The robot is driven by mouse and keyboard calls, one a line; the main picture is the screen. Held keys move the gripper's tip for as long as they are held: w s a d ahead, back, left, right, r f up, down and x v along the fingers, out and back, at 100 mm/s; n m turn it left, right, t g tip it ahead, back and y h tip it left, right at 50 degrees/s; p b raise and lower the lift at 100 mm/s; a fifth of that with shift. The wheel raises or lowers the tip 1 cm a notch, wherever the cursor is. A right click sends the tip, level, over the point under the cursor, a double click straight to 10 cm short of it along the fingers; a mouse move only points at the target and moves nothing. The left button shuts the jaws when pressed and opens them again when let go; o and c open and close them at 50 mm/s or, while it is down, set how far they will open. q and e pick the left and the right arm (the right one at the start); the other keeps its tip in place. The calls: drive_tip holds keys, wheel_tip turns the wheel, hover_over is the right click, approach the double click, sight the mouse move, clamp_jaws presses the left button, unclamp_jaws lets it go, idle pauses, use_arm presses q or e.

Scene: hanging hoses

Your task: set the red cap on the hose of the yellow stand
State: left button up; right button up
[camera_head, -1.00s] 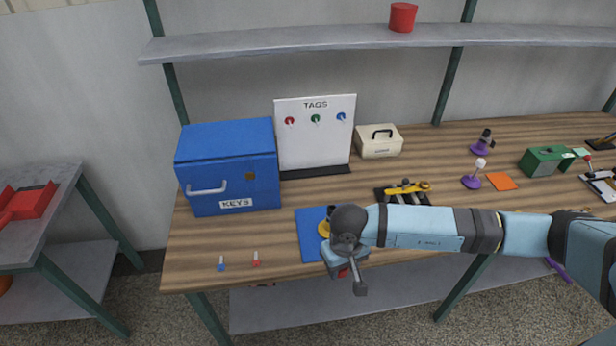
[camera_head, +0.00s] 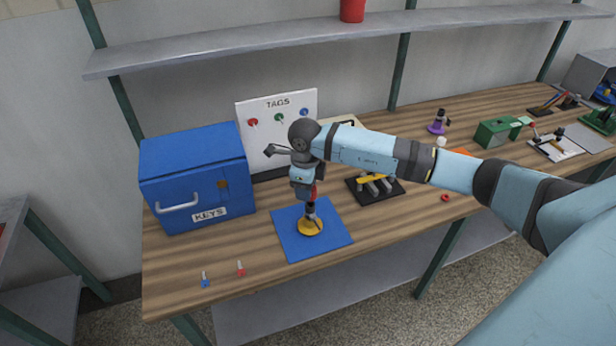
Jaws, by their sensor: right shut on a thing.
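The yellow stand (camera_head: 311,228) stands on a blue mat (camera_head: 290,247) near the front of the bench. My right gripper (camera_head: 312,212) points down right over it, with its dark fingers shut at the stand's hose; the hose is mostly hidden by the fingers. A red patch shows just above the fingers, and I cannot tell for sure what it is. A small red ring-shaped piece, which looks like the red cap (camera_head: 446,197), lies on the bench to the right, near the front edge and apart from the gripper. My left gripper is not in view.
A blue KEYS box (camera_head: 197,175) and a white TAGS board (camera_head: 277,122) stand behind. A black tray (camera_head: 358,190) with a yellow-topped item is right of the mat. Two small keys lie at front left. My right arm spans the bench's right side.

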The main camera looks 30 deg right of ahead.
drive_tip(key=m, duration=0.1)
drive_tip(key=w+d+r+m, duration=0.1)
drive_tip(key=m, duration=0.2)
drive_tip(key=shift+w+d+r+m, duration=0.2)
drive_tip(key=shift+w+d+m, duration=0.2)
drive_tip(key=shift+f+b, duration=0.45)
drive_tip(key=shift+b, duration=0.05)
drive_tip(key=shift+f+b, duration=1.75)
drive_tip(key=shift+f, duration=0.75)
drive_tip(key=shift+f+b, duration=1.6)
drive_tip(key=shift+f, duration=0.25)
drive_tip(key=o, duration=1)
drive_tip(key=shift+c, duration=0.2)
drive_tip(key=shift+r, duration=0.1)
